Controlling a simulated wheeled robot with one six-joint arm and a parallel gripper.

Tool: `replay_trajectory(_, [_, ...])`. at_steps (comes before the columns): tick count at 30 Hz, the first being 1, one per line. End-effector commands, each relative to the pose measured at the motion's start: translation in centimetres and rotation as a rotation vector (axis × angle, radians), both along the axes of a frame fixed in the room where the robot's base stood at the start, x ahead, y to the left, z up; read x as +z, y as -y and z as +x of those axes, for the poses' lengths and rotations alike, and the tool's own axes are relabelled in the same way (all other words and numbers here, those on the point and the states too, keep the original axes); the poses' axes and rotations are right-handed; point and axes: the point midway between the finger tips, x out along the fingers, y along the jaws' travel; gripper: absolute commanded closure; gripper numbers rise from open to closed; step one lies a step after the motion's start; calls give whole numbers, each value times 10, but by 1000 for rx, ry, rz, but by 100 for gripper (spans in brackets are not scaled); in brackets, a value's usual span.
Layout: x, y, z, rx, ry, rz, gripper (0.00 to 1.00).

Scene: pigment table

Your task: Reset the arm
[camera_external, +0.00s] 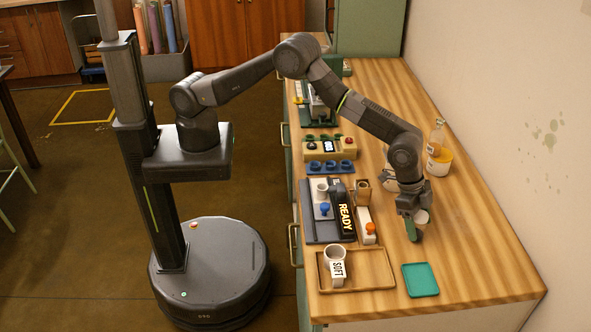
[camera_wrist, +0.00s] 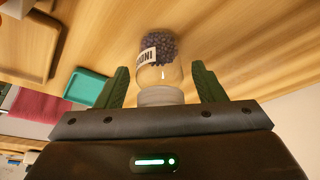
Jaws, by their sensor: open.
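My gripper (camera_external: 411,226) is low over the right part of the wooden table (camera_external: 470,265), with its green fingers pointing down. In the wrist view my gripper (camera_wrist: 160,78) is open, one green finger on each side of a clear jar (camera_wrist: 173,74). The jar has dark blue-black contents and a white label with partly readable letters. Gaps show between the jar and both fingers. In the external view a pale jar-like shape (camera_external: 423,218) shows beside the fingers, partly hidden. My arm is stretched out across the table.
A teal tray (camera_external: 421,293) lies in front of my gripper. A wooden tray (camera_external: 385,287) holds a white "SOFT" mug (camera_external: 336,270). A black "READY" sign (camera_external: 346,217) stands left. The front right tabletop is clear.

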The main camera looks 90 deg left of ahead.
Motion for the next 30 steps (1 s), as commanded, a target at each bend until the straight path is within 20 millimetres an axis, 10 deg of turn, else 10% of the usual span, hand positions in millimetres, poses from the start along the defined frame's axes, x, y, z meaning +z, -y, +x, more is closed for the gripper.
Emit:
replay_trajectory(21, [109, -33, -33, 0, 3, -1, 37])
replay_trajectory(30, [55, -17, -17, 0, -3, 1, 37])
